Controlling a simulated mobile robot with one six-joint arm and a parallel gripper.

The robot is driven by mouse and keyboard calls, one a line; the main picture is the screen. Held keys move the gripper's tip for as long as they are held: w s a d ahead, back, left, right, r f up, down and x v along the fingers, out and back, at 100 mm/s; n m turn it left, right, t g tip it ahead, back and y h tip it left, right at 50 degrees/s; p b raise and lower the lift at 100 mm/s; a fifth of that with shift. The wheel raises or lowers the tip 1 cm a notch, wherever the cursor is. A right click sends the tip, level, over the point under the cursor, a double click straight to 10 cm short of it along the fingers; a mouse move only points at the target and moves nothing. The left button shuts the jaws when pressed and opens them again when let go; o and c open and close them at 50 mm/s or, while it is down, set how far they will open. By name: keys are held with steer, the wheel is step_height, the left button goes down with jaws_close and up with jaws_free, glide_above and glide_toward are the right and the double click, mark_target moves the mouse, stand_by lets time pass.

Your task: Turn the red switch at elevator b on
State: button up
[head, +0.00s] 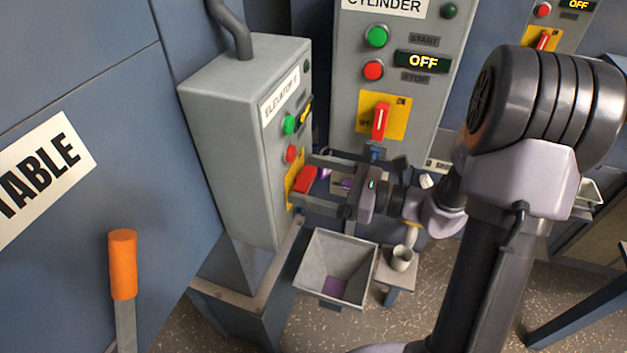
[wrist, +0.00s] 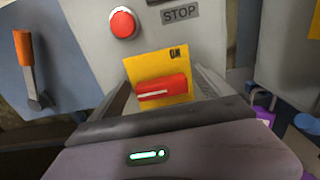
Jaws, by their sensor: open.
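The red switch (head: 304,180) sits on a yellow plate on the side face of the grey elevator box (head: 225,120), whose label is seen at a slant. In the wrist view the red switch (wrist: 162,90) lies nearly level across its plate, with a white line along it. The "ON" mark is at the plate's upper right. My gripper (head: 312,183) is open, its fingers pointing at the switch. In the wrist view the fingers lie left and right of the switch. I cannot tell whether they touch it.
A green button (head: 289,125) and a red button (head: 291,153) are above the switch. The cylinder panel (head: 345,110) stands just behind, reading OFF. A grey hopper (head: 312,262) and a small cup (head: 401,258) are below my gripper. An orange-handled lever (head: 123,265) is at the left.

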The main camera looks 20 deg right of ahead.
steer(key=c, duration=1.4)
steer(key=shift+o, duration=0.2)
steer(key=shift+r+m+p, duration=0.1)
steer(key=shift+m+p, duration=0.2)
steer(key=shift+p, duration=0.3)
steer(key=m+p, duration=0.3)
steer(key=p, duration=0.1)
steer(key=shift+w+d+r, duration=0.1)
steer(key=shift+r, duration=0.05)
steer(key=m+p, duration=0.4)
steer(key=p, duration=0.1)
steer(key=shift+w+d+f+m, duration=0.1)
steer(key=shift+w+f+m, duration=0.1)
steer(key=shift+m, duration=0.1)
steer(key=m+p, duration=0.4)
steer(key=m, duration=0.1)
steer(key=shift+d+f+p, duration=0.1)
steer(key=shift+f+p, duration=0.15)
steer(key=shift+p, duration=0.15)
steer(key=m, duration=0.1)
steer(key=m+p, duration=0.1)
steer(key=m, duration=0.1)
steer(key=m+p, duration=0.1)
steer(key=shift+w+f, duration=0.1)
steer(key=shift+f, duration=0.2)
steer(key=shift+f+m+p, duration=0.1)
steer(key=shift+m+p, duration=0.25)
steer(key=shift+m, duration=0.15)
